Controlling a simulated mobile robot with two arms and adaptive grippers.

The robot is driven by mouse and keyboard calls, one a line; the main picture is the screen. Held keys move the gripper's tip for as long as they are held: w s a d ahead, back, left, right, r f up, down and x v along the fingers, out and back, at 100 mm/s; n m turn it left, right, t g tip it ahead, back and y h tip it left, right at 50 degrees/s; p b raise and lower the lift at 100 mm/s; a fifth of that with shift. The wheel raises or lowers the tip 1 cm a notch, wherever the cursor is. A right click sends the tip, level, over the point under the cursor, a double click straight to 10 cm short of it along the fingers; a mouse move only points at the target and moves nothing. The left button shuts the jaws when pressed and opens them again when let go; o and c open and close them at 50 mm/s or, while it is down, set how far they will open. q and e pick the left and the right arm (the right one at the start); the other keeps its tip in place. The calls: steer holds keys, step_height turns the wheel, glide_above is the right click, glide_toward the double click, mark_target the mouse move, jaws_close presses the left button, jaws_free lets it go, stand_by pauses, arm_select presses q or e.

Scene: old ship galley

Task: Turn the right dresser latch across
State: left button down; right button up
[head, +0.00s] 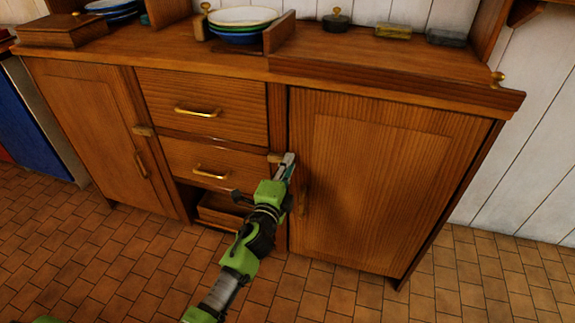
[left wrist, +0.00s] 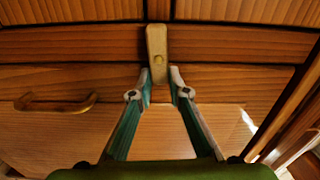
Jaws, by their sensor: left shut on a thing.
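The right dresser latch (head: 275,157) is a small pale wooden bar on the upright between the drawers and the right door (head: 395,180). In the head view it lies roughly level, its right end hidden by my left gripper (head: 289,160). In the left wrist view, the latch (left wrist: 157,45) has a brass pivot, and its near end sits between the fingertips of my left gripper (left wrist: 160,76), which is shut on it. The right door looks closed. My right gripper is not in view.
The left door (head: 85,125) has its own wooden latch (head: 143,131). Two drawers with brass handles (head: 198,111) are between the doors, above an open shelf with a wooden box (head: 222,212). Bowls (head: 243,18) stand on the dresser top. The tiled floor (head: 140,270) in front is clear.

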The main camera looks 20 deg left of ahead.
arm_select(q)
steer(key=shift+f+m, duration=0.2)
steer(key=shift+m, duration=0.4)
steer(key=c, duration=1.9)
jaws_free()
steer(key=s, duration=1.2)
steer(key=shift+a, duration=0.2)
